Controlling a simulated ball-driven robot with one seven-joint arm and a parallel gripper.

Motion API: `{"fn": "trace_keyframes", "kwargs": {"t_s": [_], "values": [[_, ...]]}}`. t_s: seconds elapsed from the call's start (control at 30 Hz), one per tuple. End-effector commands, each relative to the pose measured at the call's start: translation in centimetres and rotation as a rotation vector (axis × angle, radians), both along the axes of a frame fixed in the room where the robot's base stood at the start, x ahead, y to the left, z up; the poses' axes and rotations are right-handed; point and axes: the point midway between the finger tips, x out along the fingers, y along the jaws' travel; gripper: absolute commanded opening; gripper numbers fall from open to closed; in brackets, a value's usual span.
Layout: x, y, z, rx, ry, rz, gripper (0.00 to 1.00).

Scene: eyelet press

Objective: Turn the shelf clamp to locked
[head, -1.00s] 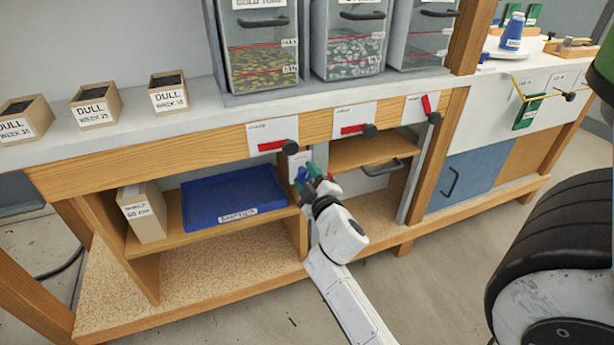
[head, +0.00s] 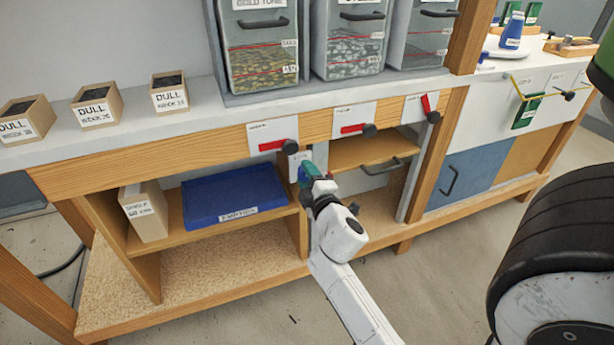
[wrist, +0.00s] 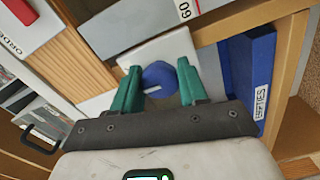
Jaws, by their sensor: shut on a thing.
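The shelf clamp shows in the wrist view as a round blue knob (wrist: 159,76) with a short white mark, on a white plate (wrist: 150,50). The mark lies at a slight slant in that view. My gripper (wrist: 160,82) has its two teal fingers on either side of the knob and is shut on it. In the head view my gripper (head: 305,174) is at the white plate (head: 299,158) on the upright beside the shelf. There the fingers hide most of the knob, and the lettering on the plate is too small to read.
A blue tray (head: 235,193) sits on the shelf left of my gripper, with a small labelled box (head: 144,212) beside it. Red levers with black knobs (head: 290,147) line the bench front above. An open shelf (head: 365,152) is on the right.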

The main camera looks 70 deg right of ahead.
Motion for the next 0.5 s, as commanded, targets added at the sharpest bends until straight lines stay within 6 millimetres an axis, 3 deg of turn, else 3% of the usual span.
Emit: {"fn": "trace_keyframes", "kwargs": {"t_s": [0.17, 0.2, 0.43, 0.5], "values": [[-0.27, -0.14, -0.34, 0.005, 0.005, -0.007, 0.12], [-0.28, -0.15, -0.35, 0.005, 0.004, -0.007, 0.45], [-0.20, -0.12, -0.22, 0.003, 0.003, -0.005, 0.67], [-0.17, -0.11, -0.18, 0.004, 0.002, -0.004, 0.67]]}}
